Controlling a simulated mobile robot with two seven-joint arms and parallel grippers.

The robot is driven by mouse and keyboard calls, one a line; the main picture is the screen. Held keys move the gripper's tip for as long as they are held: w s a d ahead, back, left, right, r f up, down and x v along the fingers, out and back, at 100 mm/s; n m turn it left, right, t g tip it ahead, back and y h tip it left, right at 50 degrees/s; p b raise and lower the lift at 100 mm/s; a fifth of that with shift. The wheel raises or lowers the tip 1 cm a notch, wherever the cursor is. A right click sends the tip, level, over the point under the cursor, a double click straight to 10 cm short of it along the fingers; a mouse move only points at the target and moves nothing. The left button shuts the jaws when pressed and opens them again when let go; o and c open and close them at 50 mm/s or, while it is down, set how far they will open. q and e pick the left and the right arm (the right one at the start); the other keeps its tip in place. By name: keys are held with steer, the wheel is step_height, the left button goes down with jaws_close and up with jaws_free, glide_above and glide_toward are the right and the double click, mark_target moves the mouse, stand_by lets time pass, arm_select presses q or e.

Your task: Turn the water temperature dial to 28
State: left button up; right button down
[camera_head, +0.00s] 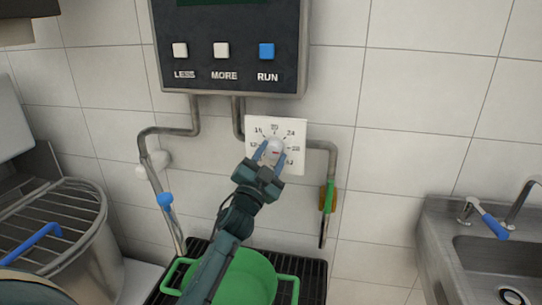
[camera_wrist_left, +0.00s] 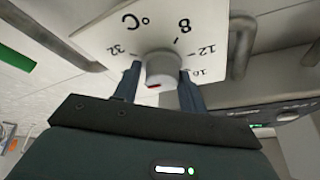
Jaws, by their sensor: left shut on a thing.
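The white dial plate (camera_head: 297,128) is on the tiled wall below the control box, with numbers around a pale round knob (camera_head: 274,146). My left gripper (camera_head: 271,155) reaches up to it and is shut on the knob, one finger on each side. In the left wrist view the gripper (camera_wrist_left: 160,88) holds the grey knob (camera_wrist_left: 162,66) against the plate (camera_wrist_left: 105,38), where 32, 8 and 12 show. A red mark shows on the knob, at its lower left in this view. The exact number it points to cannot be told. My right gripper is not in view.
A dark control box (camera_head: 232,45) with LESS, MORE and RUN buttons hangs above the dial. Pipes (camera_head: 332,165) run beside it. A green tub (camera_head: 247,280) stands on a black grate below.

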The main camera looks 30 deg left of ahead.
arm_select(q)
steer(key=shift+a+r, duration=0.25)
steer(key=shift+r, duration=0.1)
steer(key=o, duration=0.7)
steer(key=shift+o, duration=0.9)
steer(key=shift+f, duration=0.1)
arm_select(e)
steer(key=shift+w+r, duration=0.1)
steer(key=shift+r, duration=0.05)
arm_select(q)
steer(key=shift+d+f, duration=0.1)
steer(key=a+b+v, duration=0.1)
steer(key=b+v, duration=0.1)
steer(key=v, duration=1.1)
steer(key=shift+d, duration=0.4)
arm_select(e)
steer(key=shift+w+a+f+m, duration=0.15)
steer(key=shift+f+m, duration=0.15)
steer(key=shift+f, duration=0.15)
arm_select(q)
steer(key=shift+s, duration=0.1)
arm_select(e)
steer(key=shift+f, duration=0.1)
